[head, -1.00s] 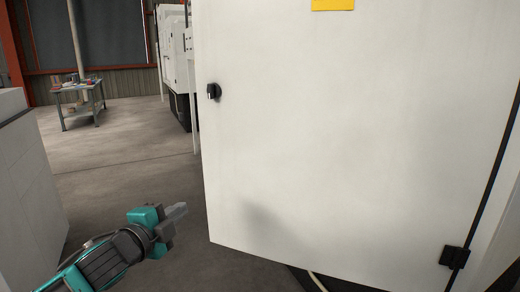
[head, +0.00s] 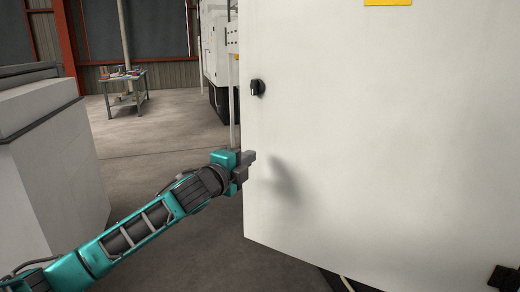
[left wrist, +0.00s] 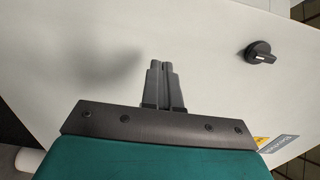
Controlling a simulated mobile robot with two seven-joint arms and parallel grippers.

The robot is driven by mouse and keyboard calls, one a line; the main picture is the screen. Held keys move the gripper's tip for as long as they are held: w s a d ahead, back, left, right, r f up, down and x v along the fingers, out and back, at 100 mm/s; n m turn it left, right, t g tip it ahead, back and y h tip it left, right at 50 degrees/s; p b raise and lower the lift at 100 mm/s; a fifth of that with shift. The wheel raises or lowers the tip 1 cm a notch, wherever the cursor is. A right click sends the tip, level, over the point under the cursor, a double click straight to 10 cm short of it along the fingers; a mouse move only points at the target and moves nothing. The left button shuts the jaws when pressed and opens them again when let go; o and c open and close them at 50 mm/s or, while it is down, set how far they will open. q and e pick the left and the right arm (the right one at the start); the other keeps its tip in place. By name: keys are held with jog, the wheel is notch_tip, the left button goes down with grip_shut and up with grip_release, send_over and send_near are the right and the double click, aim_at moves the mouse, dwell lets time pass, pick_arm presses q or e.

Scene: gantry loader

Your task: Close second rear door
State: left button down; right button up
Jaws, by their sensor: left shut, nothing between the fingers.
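The white rear door (head: 370,150) fills the right half of the head view and stands ajar, its lower hinge (head: 504,279) at the bottom right. A black knob (head: 257,87) sits near its left edge; it also shows in the left wrist view (left wrist: 259,52). My left gripper (head: 248,159) is shut and empty, at the door's left edge below the knob. In the left wrist view its fingers (left wrist: 164,70) point at the white door panel, with a soft shadow beside them. Whether they touch it, I cannot tell.
A grey-white cabinet (head: 50,160) stands at the left. A workbench (head: 125,88) with small items and another white machine (head: 217,45) are farther back. Concrete floor between them is clear. A yellow label (head: 388,3) is on the door's upper part.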

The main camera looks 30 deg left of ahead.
aim_at(266, 146)
pick_arm(q)
jog(key=w, duration=0.6)
jog(key=shift+w, duration=0.25)
